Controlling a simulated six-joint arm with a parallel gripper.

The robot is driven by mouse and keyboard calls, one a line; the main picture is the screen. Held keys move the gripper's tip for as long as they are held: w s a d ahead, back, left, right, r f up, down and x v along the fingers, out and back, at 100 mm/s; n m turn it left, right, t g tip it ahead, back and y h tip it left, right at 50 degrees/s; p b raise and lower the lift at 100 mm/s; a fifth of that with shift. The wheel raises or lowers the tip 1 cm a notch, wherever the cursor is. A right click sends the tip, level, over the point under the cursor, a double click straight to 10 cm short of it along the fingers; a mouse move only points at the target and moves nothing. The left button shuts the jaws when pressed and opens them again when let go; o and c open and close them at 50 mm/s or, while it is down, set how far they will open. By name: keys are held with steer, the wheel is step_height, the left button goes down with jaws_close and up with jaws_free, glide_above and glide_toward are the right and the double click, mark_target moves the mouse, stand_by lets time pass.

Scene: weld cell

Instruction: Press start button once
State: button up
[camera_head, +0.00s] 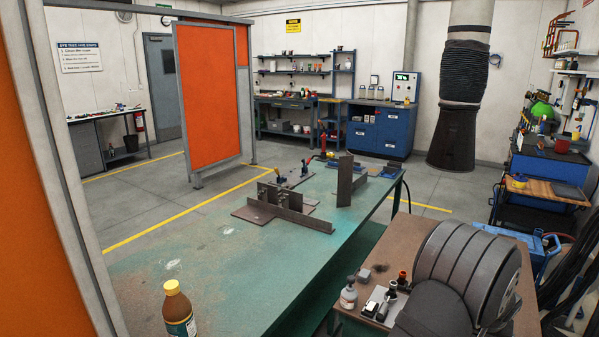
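No start button can be made out for sure. A light control box (405,87) with a small lit display stands on the blue cabinet (378,132) by the back wall. Any buttons on its front are too small to tell apart. My gripper is not in view.
A long green-topped table (200,265) holds metal plates, clamps and, at its near end, a brown bottle (178,310). An orange screen (207,95) stands left of centre.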

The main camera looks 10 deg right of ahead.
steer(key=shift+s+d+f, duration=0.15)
